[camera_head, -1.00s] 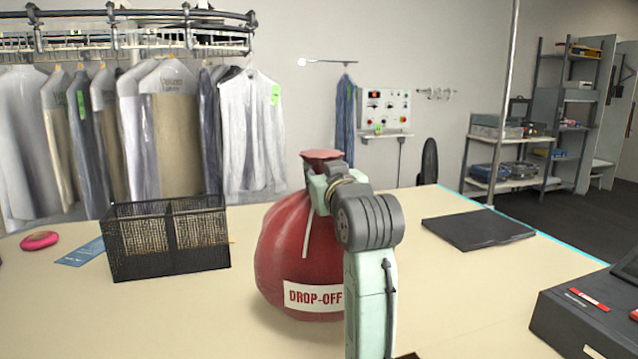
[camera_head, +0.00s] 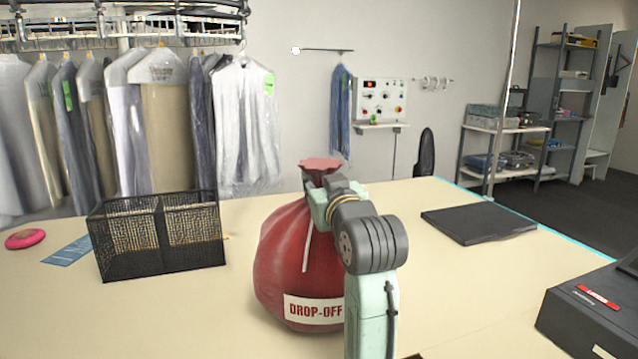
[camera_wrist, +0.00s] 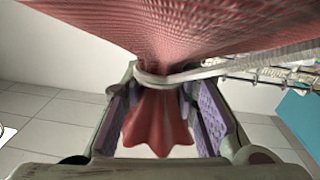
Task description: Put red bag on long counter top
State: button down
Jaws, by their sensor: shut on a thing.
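A red bag (camera_head: 296,262) with a white "DROP-OFF" label is over the pale long counter top (camera_head: 455,290), in the middle of the head view. I cannot tell if its base touches the top. My gripper (camera_head: 322,190) is shut on the bag's gathered neck, just below the flared top. My arm hides the bag's right side. In the wrist view the red cloth (camera_wrist: 158,125) is pinched between the two fingers, with a pale tie cord around the neck.
A black mesh basket (camera_head: 160,238) stands left of the bag. A flat black pad (camera_head: 478,222) lies to the right, and a dark box-shaped device (camera_head: 590,305) stands at the right front. A pink disc (camera_head: 25,238) and a blue card (camera_head: 68,250) lie at far left.

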jog(key=shift+s+r, duration=0.1)
jog(key=shift+r, duration=0.05)
jog(key=c, duration=1.3)
grip_release()
jog(key=shift+f, duration=0.25)
